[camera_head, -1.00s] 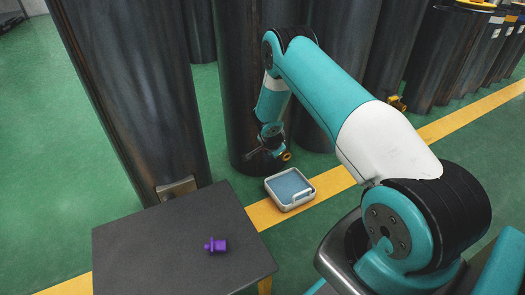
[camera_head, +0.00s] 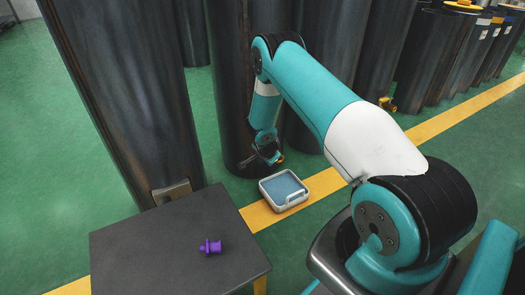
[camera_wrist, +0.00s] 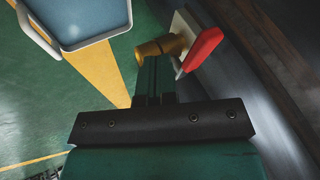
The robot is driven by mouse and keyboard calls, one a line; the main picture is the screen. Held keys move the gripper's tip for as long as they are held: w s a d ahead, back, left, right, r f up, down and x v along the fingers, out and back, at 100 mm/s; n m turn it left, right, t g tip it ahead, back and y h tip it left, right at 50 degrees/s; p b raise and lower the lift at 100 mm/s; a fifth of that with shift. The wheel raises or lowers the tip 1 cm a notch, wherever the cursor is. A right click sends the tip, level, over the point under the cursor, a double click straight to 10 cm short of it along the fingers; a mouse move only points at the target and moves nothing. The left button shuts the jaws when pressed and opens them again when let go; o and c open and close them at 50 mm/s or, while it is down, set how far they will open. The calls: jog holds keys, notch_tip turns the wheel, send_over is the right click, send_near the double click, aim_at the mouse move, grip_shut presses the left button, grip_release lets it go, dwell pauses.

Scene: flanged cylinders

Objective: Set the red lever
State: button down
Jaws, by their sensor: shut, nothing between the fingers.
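The red lever (camera_wrist: 202,47) sits on a brass valve (camera_wrist: 162,47) that is fixed to a dark cylinder, in the wrist view. It slants from upper right down toward my fingers. My gripper (camera_wrist: 154,62) is shut and empty, with its fingers together just left of the lever's lower end and below the brass outlet. I cannot tell whether they touch. In the head view my gripper (camera_head: 272,158) is low beside the middle cylinder (camera_head: 228,90).
A dark table (camera_head: 170,245) bears a purple fitting (camera_head: 211,247). Several tall dark cylinders stand behind.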

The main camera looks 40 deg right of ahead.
jog(key=p+v, duration=0.4)
jog(key=v, duration=0.6)
jog(key=shift+s+p, duration=0.35)
jog(key=shift+s, duration=0.05)
jog(key=shift+a+r, duration=0.1)
jog(key=s+a+r+n+g+y+p, duration=0.1)
jog(key=s+a+r+n+y, duration=0.15)
jog(key=a+r, duration=0.5)
jog(key=s+a+r+n+y, duration=0.1)
jog(key=a+r+n+y, duration=0.1)
jog(key=a+r+n, duration=0.5)
jog(key=s+a+r+n+g+y+p, duration=0.1)
jog(key=s+a+r+y, duration=0.1)
jog(key=a+r, duration=0.65)
jog(key=s+a+r+n+g+y+p, duration=0.15)
jog(key=s+a+r+n, duration=0.25)
jog(key=s+r+n, duration=0.55)
jog(key=s+a+r+n+g+y+p, duration=0.15)
jog(key=s+a+r+n, duration=0.45)
jog(key=s, duration=0.7)
notch_tip(320, 180, up, 39)
jog(key=d+m+p, duration=0.1)
jog(key=d+p, duration=0.1)
jog(key=p, duration=3.4)
jog(key=shift+f+m, duration=0.2)
jog(key=shift+m, duration=0.1)
